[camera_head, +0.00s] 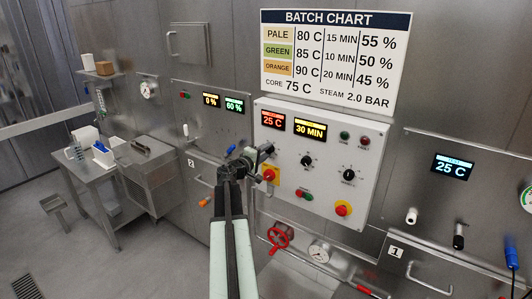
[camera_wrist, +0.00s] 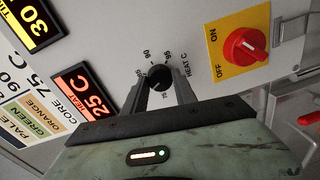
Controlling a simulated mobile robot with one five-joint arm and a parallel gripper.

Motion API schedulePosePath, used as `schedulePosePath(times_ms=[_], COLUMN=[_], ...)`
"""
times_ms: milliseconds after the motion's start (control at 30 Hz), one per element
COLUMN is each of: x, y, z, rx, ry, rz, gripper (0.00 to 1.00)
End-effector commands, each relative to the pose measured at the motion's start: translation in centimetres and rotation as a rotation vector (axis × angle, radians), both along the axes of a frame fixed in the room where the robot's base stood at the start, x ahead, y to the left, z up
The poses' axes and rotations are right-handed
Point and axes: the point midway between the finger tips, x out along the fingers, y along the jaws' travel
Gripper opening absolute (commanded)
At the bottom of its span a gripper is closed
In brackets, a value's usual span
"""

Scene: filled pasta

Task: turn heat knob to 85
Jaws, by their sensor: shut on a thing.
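The heat knob (camera_wrist: 159,76) is small, round and black, on a light panel with the label HEAT C beside it. In the wrist view my gripper (camera_wrist: 163,90) has one finger on each side of the knob and is shut on it. The scale numbers 90 and 95 show near the knob; its pointer is too small to read. The red HEAT display (camera_wrist: 84,92) reads 25 C; it also shows in the head view (camera_head: 272,120). In the head view my gripper (camera_head: 258,154) is at the panel's left side and largely hides the knob.
A red rotary switch (camera_wrist: 245,47) on a yellow ON/OFF plate is close to the knob. The timer display (camera_head: 310,129) reads 30 MIN. Two other black knobs (camera_head: 307,160) sit to the right. The batch chart (camera_head: 332,58) hangs above and lists GREEN at 85 C.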

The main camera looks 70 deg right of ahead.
Motion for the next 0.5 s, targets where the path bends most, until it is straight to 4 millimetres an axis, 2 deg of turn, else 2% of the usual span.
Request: schedulePosePath(times_ms=[500], x=[-0.26], y=[0.13], z=[-0.26], rx=[-0.12], ry=[-0.475], rz=[-0.005], gripper=[0.0])
